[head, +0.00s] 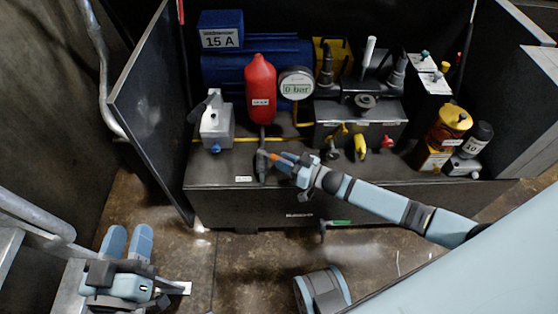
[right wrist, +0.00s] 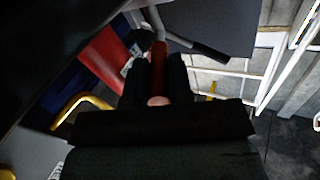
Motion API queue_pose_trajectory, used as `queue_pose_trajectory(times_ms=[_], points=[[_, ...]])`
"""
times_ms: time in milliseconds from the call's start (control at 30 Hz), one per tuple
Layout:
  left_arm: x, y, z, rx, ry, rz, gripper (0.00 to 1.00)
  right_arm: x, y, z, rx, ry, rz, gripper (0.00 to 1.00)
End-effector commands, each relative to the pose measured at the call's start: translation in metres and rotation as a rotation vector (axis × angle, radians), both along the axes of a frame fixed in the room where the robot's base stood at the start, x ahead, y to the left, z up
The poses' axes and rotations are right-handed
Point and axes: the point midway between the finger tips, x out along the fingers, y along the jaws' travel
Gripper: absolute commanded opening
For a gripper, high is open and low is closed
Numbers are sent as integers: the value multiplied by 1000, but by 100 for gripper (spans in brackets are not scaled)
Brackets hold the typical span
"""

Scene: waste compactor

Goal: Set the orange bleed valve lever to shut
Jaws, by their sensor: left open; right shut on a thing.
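The orange bleed valve lever (head: 278,157) sticks out to the right from a dark valve body (head: 262,168) below the red cylinder (head: 260,85). It points roughly sideways, dipping slightly. My right gripper (head: 297,163) is shut on the lever's outer end. In the right wrist view the red-orange lever (right wrist: 159,62) runs between the two dark fingers, with its rounded end showing. The part of the lever between the fingers is partly hidden in the head view. My left gripper (head: 127,241) is open and empty at the lower left, away from the unit.
A gauge (head: 296,84) reading 0 bar stands right of the red cylinder. A grey block (head: 213,121) with a handle is to the left. An open dark door panel (head: 152,108) stands at the left.

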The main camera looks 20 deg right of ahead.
Motion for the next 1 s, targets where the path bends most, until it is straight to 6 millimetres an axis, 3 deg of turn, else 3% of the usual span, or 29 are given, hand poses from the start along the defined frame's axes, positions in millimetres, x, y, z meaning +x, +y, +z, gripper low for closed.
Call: queue_pose_trajectory(times_ms=[100,133,233,633,767,1000], points=[[1,-1,5,-7,-10,0,42,0,1,-1,0,1,0,0],[1,-1,6,-7,-13,0,42,0,0,-1,0,1,0,25],[3,-2,9,-10,-22,-2,42,0,0,-1,0,1,0,45],[3,-2,11,8,-22,-12,42,-9,-6,0,-1,2,0,45],[1,2,4,36,18,-6,42,-27,-20,1,-2,4,-1,45],[-2,12,-26,97,140,23,42,-72,-54,2,-2,4,-1,45]])
